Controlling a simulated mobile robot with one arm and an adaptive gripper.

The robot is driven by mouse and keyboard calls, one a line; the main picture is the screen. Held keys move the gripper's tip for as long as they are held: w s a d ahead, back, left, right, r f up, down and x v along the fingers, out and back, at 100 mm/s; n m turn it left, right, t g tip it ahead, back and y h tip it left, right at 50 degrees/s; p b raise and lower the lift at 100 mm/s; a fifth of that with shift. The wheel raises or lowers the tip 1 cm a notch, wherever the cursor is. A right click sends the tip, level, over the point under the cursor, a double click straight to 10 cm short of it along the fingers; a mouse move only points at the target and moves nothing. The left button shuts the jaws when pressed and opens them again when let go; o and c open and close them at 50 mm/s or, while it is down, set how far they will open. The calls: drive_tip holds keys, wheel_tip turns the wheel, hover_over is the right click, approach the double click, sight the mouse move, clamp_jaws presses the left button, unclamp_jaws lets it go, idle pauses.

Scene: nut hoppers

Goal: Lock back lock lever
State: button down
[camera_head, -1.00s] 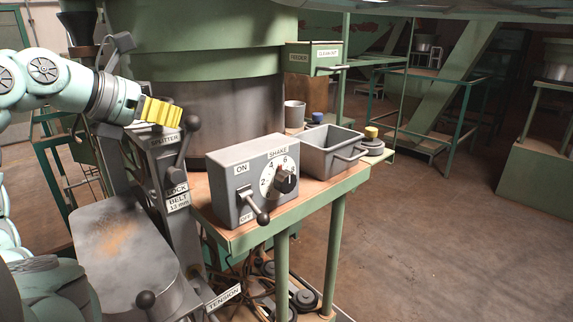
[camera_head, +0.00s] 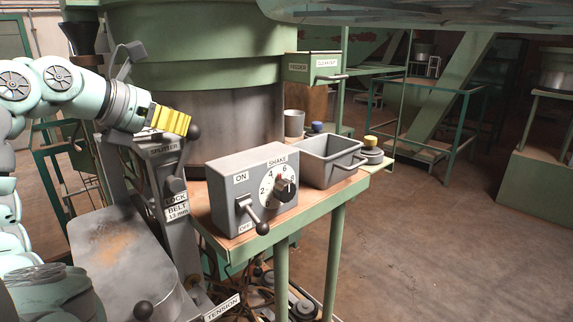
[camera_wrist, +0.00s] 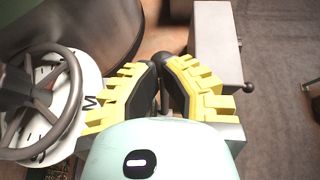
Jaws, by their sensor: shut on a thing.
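A lever with a round black knob (camera_head: 194,131) stands on the grey splitter post, above the LOCK label (camera_head: 175,198). My gripper (camera_head: 174,121), with yellow ribbed fingers, reaches in from the left at the lever's top. In the wrist view my gripper (camera_wrist: 161,80) has its dark pads closed around the lever's stem. The black knob (camera_wrist: 162,58) shows between the fingertips. My fingers hide part of the lever in the head view, and I cannot tell its exact tilt.
The grey SHAKE control box (camera_head: 255,190) stands on the green-edged table right of the post. A grey tray (camera_head: 329,157) sits behind it. A handwheel (camera_wrist: 35,100) is close to my left finger. Another black-knobbed lever (camera_head: 143,310) is at the bottom. Open floor lies right.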

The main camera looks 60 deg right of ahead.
drive_tip(key=a+r, duration=0.5)
drive_tip(key=r, duration=0.7)
drive_tip(key=shift+s, duration=0.25)
drive_tip(key=shift+a+f, duration=0.15)
